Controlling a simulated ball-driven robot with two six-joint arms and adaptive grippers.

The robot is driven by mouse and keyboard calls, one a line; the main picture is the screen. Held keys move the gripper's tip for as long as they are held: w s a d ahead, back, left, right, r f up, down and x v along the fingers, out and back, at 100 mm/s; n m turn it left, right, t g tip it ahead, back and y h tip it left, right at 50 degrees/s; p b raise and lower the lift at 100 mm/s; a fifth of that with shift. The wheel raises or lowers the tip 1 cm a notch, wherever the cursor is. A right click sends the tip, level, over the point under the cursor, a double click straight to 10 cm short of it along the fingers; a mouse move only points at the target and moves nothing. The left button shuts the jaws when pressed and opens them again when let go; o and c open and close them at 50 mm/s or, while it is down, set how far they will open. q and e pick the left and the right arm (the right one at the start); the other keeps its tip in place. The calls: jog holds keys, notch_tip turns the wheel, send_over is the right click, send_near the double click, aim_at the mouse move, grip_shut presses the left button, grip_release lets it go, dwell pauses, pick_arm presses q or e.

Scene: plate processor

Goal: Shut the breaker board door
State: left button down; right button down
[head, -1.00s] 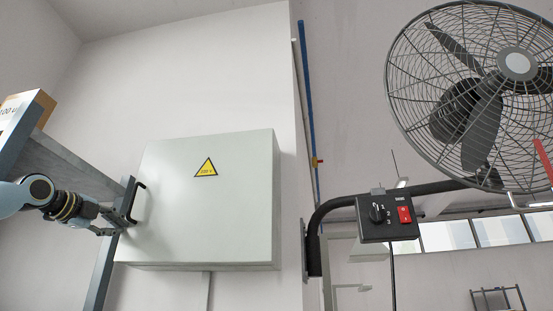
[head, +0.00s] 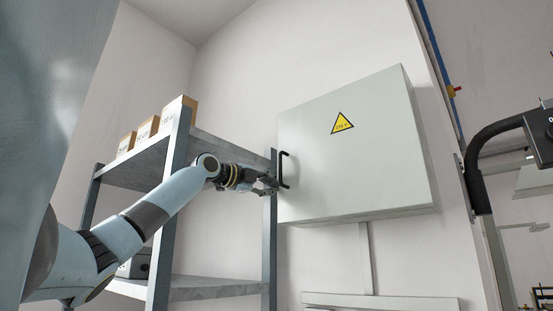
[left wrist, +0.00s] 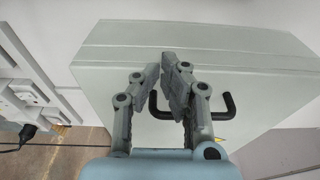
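The breaker board is a pale grey-green wall box with a yellow warning triangle. Its door (head: 360,165) faces me in the head view and looks flat against the box, with no gap visible. A black handle (head: 284,170) is at the door's left edge. My left gripper (head: 272,183) is beside this handle. In the left wrist view the gripper (left wrist: 165,75) has its two fingers a little apart, with part of the handle (left wrist: 228,106) showing in the gap and behind one finger. I cannot tell whether they touch. My right gripper is out of view.
A grey metal shelf (head: 172,180) with cardboard boxes (head: 148,128) stands left of the breaker board, close to my left arm. A black bent arm with a control box (head: 541,130) juts out at the right. Wall sockets (left wrist: 30,95) show in the left wrist view.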

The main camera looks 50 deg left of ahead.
pick_arm(q)
notch_tip(320, 180, up, 8)
jog(key=shift+d, duration=0.15)
dwell(0.3)
